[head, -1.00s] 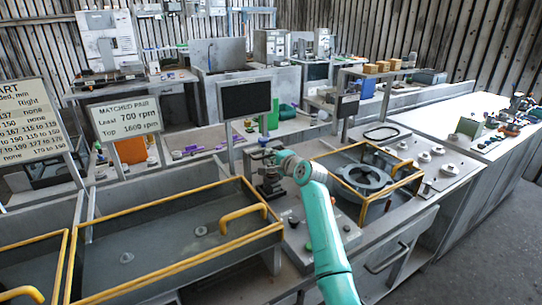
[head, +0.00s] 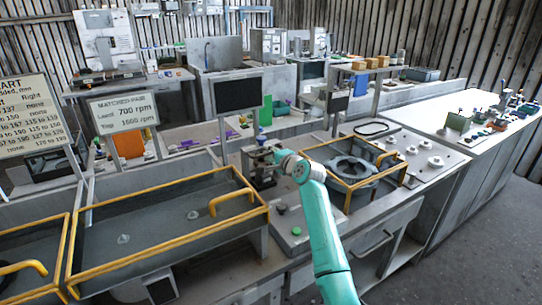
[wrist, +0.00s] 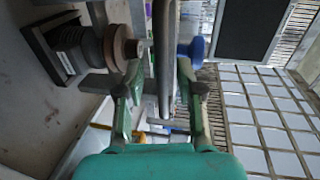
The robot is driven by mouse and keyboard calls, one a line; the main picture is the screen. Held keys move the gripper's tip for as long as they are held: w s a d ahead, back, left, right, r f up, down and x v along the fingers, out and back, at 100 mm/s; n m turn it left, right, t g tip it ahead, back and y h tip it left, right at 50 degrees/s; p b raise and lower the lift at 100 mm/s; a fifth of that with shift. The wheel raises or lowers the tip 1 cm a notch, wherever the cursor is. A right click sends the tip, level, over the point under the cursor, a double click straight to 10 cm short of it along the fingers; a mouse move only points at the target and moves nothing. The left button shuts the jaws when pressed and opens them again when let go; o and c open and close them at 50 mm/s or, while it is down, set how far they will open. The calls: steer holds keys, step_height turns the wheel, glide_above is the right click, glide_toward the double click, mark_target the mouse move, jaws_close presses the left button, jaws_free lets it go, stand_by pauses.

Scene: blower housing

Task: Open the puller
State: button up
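A grey clamp-like fixture (head: 260,168), which may be the puller, stands on the bench between the yellow-railed tray and the fan housing. In the wrist view a dark block with round brown discs (wrist: 120,47) shows at the left. My gripper (head: 280,155) is at the right side of the fixture in the head view. In the wrist view its two green fingers (wrist: 160,88) stand apart on either side of a grey metal bar (wrist: 165,50). I see no clear contact with the bar. A blue knob (wrist: 192,50) is right of the bar. The fingertips are partly hidden.
A tray with yellow rails (head: 150,262) is at the left. A round fan housing (head: 352,170) in a yellow frame is to the right. A green button (head: 282,208) sits on the bench front. A dark screen (head: 238,92) stands behind the fixture. Grey floor is clear at right.

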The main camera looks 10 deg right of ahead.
steer(key=shift+s, duration=0.1)
steer(key=v, duration=1.1)
steer(key=shift+s+d, duration=0.2)
steer(key=shift+s, duration=0.15)
steer(key=shift+d+r, duration=0.1)
